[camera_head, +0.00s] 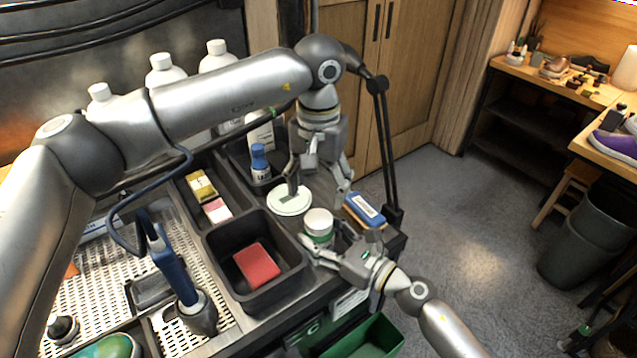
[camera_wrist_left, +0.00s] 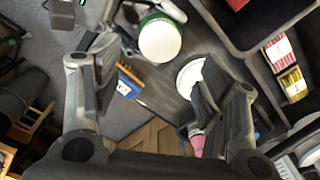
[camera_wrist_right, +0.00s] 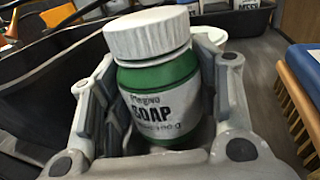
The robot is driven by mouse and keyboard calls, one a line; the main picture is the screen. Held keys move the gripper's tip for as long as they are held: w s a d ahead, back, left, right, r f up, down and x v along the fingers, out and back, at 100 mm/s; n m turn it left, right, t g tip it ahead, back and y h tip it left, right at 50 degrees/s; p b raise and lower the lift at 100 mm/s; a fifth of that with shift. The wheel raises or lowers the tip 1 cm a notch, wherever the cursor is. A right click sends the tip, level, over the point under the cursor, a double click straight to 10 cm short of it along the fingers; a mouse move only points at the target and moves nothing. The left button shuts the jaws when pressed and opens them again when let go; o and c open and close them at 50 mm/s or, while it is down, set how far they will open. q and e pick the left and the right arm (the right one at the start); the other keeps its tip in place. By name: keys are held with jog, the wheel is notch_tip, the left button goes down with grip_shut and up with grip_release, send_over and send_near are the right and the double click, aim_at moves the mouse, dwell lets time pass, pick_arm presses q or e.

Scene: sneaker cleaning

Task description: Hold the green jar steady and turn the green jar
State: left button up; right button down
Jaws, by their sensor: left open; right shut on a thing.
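The green jar (camera_head: 319,228) has a white ribbed lid and a white label reading SOAP. It stands upright near the counter's front corner. In the right wrist view the jar (camera_wrist_right: 158,90) sits between the fingers of my right gripper (camera_wrist_right: 160,110), which is shut on its body. My left gripper (camera_head: 318,190) is open above and behind the jar, its fingers pointing down and spread, touching nothing that I can make out. In the left wrist view the white lid (camera_wrist_left: 160,40) shows beyond the fingers, off to the upper side.
A white round dish (camera_head: 289,200) lies beside the jar, partly behind a left finger. A blue brush (camera_head: 365,211) lies to the right. A black bin with a red sponge (camera_head: 256,264) is at the left. A blue-capped bottle (camera_head: 260,162) stands behind.

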aim_at(318, 218)
pick_arm(q)
jog(key=shift+f+m, duration=0.1)
jog(key=shift+m, duration=0.8)
jog(key=shift+f, duration=3.95)
